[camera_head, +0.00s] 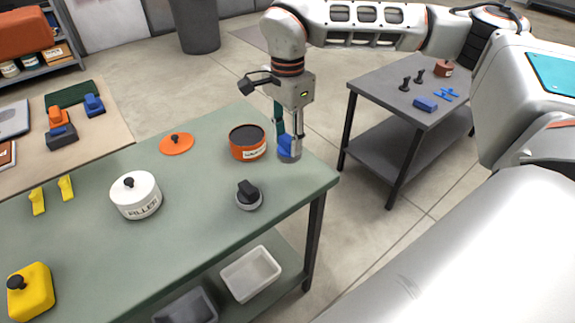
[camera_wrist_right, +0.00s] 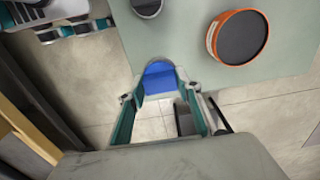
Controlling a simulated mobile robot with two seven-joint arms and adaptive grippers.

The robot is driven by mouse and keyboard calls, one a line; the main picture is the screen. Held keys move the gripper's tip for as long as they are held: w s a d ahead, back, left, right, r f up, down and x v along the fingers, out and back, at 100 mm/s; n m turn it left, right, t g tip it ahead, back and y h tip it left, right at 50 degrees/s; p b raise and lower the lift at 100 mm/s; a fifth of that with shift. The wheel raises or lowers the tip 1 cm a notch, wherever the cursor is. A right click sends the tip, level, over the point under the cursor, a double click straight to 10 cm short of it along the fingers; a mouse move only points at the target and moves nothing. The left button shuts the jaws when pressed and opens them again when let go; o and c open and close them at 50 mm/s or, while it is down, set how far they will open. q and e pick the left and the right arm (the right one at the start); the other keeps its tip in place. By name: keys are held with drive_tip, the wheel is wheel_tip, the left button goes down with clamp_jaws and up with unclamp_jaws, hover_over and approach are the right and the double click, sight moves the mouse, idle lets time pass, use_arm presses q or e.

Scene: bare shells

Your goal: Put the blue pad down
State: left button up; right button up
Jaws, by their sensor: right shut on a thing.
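My right gripper (camera_head: 287,146) reaches down at the far right corner of the green table (camera_head: 200,225). It is shut on the blue pad (camera_head: 284,148), which shows between its fingers. A grey part shows at the pad's lower end; I cannot tell whether it belongs to the pad. In the right wrist view the pad (camera_wrist_right: 159,78) sits between the teal fingertips, at the table's edge. I cannot tell whether it touches the tabletop. My left gripper is not in view.
An orange-rimmed tin (camera_head: 248,142) stands just left of the gripper. A grey disc with a black knob (camera_head: 249,195) is nearer. An orange lid (camera_head: 176,144), a white filler pot (camera_head: 135,195) and a yellow block (camera_head: 30,290) stand further left. A grey side table (camera_head: 425,85) holds small parts.

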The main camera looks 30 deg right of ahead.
sight(288, 154)
wheel_tip(288, 154, down, 5)
drive_tip(key=shift+s+f, duration=0.1)
drive_tip(key=shift+f, duration=1.55)
drive_tip(key=o, duration=1.3)
drive_tip(key=shift+f, duration=0.1)
